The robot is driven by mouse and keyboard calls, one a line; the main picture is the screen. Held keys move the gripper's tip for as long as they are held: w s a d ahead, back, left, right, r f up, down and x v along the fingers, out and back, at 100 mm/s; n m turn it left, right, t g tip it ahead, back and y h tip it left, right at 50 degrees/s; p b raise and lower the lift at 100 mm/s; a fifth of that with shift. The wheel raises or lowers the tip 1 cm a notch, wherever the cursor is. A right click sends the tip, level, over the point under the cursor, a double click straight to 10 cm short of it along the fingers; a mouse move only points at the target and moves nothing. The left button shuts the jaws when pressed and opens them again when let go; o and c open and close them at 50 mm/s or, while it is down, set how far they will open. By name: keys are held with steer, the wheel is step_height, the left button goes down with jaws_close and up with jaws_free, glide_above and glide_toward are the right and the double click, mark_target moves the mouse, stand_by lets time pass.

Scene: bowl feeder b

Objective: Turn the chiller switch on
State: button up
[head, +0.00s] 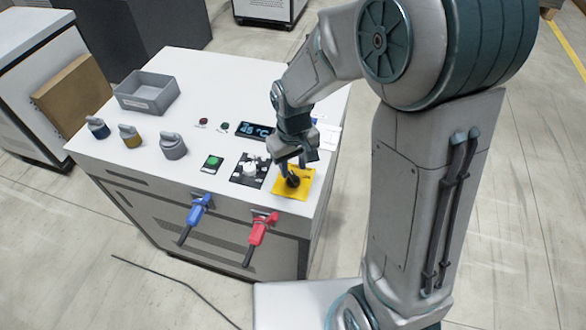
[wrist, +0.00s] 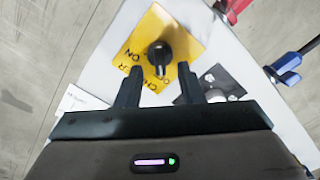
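The chiller switch is a black knob (head: 293,181) on a yellow plate (head: 305,190) at the front right of the white machine's top. In the wrist view the knob (wrist: 160,54) stands on the yellow plate (wrist: 187,28), with lettering including "ON" upside down. My gripper (head: 293,164) is just above the switch, pointing down. Which mark the knob points at is hard to tell.
Left of the yellow plate are a black-and-white panel with a white knob (head: 250,168) and a green button (head: 213,162). Blue (head: 197,212) and red (head: 260,230) handles stick out at the front. A grey bin (head: 147,92), several knobs and a display (head: 256,130) sit further back.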

mark_target(293, 176)
steer(key=shift+f, duration=1.55)
jaws_close()
